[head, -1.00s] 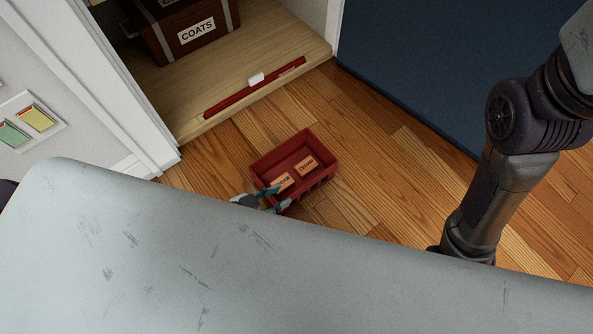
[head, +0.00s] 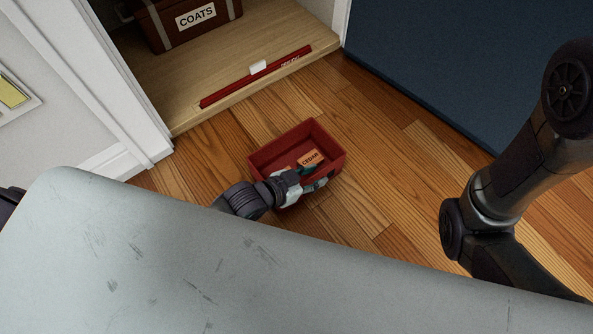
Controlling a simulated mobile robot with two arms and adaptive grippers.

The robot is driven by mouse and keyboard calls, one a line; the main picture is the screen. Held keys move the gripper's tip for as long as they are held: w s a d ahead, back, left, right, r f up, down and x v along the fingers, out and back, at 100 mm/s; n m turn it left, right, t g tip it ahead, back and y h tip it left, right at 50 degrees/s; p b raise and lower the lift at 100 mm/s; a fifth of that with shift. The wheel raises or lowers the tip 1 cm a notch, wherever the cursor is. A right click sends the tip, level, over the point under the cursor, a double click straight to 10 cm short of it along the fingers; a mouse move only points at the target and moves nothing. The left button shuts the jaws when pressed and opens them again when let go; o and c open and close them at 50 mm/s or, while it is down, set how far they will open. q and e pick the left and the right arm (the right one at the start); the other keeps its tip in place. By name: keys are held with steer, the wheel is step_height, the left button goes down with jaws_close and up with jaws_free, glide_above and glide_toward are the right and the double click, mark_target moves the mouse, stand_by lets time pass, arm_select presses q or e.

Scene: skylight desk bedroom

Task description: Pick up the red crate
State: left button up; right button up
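The red crate (head: 330,146) stands upright on the wooden floor in the head view. It is open at the top, with slots in its near side. A small orange block labelled "CEDAR" (head: 310,158) lies inside. A second block shows only partly behind my gripper. My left gripper (head: 313,179) is at the crate's near wall, with one teal fingertip inside and another finger part outside. The wall lies between them, but whether they press on it cannot be told. My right arm shows at the right, but its gripper is out of view.
A pale grey surface (head: 150,255) fills the foreground and hides the floor below. Behind the crate is a wooden ledge (head: 200,105) with a red bar (head: 225,95) and a brown "COATS" box (head: 185,35). A dark blue panel (head: 440,60) stands at the right.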

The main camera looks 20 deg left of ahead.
arm_select(q)
steer(key=shift+w+d, duration=0.1)
steer(key=shift+w, duration=0.05)
jaws_close()
steer(key=shift+r, duration=0.15)
stand_by(0.5)
